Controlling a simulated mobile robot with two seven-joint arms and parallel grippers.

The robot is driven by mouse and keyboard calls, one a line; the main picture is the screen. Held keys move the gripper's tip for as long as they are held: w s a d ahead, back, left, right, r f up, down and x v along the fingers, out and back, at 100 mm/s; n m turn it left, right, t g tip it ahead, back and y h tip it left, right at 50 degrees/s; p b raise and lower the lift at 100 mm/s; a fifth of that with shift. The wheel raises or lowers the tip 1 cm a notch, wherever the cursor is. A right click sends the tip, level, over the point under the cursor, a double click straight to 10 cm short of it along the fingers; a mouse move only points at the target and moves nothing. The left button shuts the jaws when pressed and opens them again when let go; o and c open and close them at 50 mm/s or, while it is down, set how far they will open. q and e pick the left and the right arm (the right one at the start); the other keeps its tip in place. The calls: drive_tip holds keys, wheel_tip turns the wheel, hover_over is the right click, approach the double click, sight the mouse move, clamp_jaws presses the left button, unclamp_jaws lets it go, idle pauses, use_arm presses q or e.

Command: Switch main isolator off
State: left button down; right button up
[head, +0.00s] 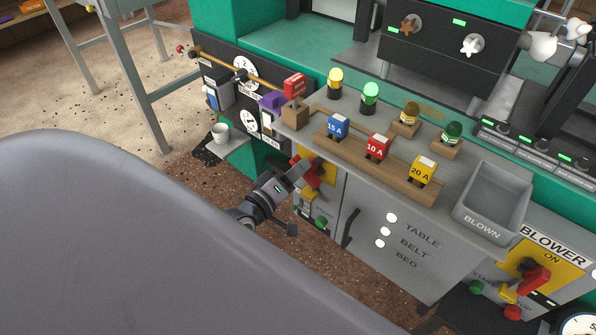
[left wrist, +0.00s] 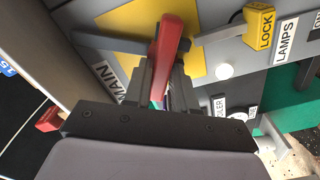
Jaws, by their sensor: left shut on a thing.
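The main isolator's red handle (left wrist: 172,48) stands on a yellow plate (left wrist: 125,28) beside the MAIN label (left wrist: 108,76) in the left wrist view. My left gripper (left wrist: 163,75) is shut on this handle, with a dark finger on each side. In the head view my left gripper (head: 301,172) reaches the red handle (head: 315,180) on the left end of the grey cabinet front. The gripper partly covers the handle and plate there. My right gripper does not show.
A yellow LOCK tag (left wrist: 260,26) and a white round lamp (left wrist: 224,71) are close to the handle. On the cabinet top are fuse blocks, including a red 10 A one (head: 377,147), and a grey BLOWN bin (head: 493,200). A second red handle (head: 535,279) is at the BLOWER panel.

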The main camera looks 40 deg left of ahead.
use_arm(q)
drive_tip(key=n, duration=0.3)
drive_tip(key=n+b, duration=0.1)
drive_tip(key=n, duration=0.1)
drive_tip(key=shift+a+f+n+b, duration=0.1)
drive_tip(key=shift+f+n+b, duration=0.2)
drive_tip(key=shift+f+n, duration=0.1)
idle(0.4)
drive_tip(key=c, duration=1)
unclamp_jaws()
drive_tip(key=shift+c, duration=0.2)
drive_tip(key=shift+s, duration=0.15)
drive_tip(key=s, duration=0.7)
drive_tip(key=shift+a+p, duration=0.3)
